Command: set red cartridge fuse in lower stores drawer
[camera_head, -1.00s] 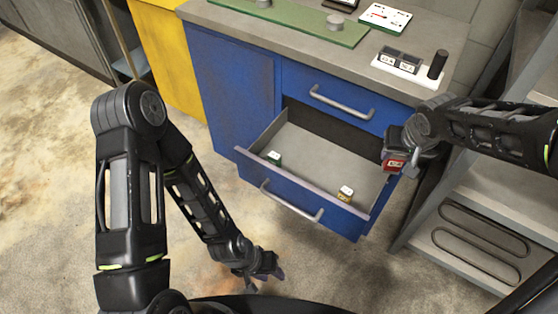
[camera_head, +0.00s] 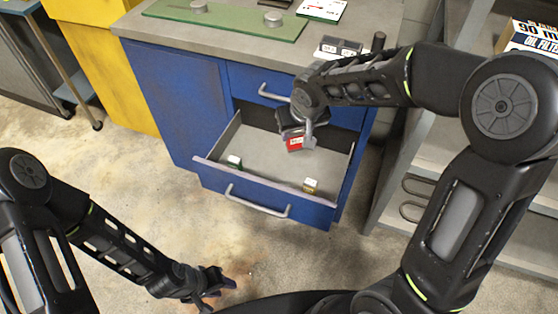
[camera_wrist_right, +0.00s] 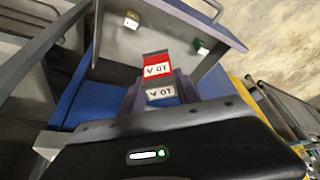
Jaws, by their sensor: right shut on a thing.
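The red cartridge fuse (camera_head: 295,143) hangs in my right gripper (camera_head: 298,136), which is shut on it. They are over the back right part of the lower stores drawer (camera_head: 262,192), which is pulled open. The right wrist view shows the red fuse (camera_wrist_right: 156,62) with its 10 A label facing the camera, above the drawer floor (camera_wrist_right: 165,28). The height gap to the floor is hard to judge. My left gripper (camera_head: 212,284) is low at the front left, away from the drawer, with its finger gap unclear.
A green fuse (camera_head: 234,161) stands at the drawer's left and a yellow fuse (camera_head: 310,185) at its front right. The floor between them is bare. The shut upper drawer (camera_head: 262,88) and worktop (camera_head: 215,44) are above. Metal shelving (camera_head: 425,150) stands at the right.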

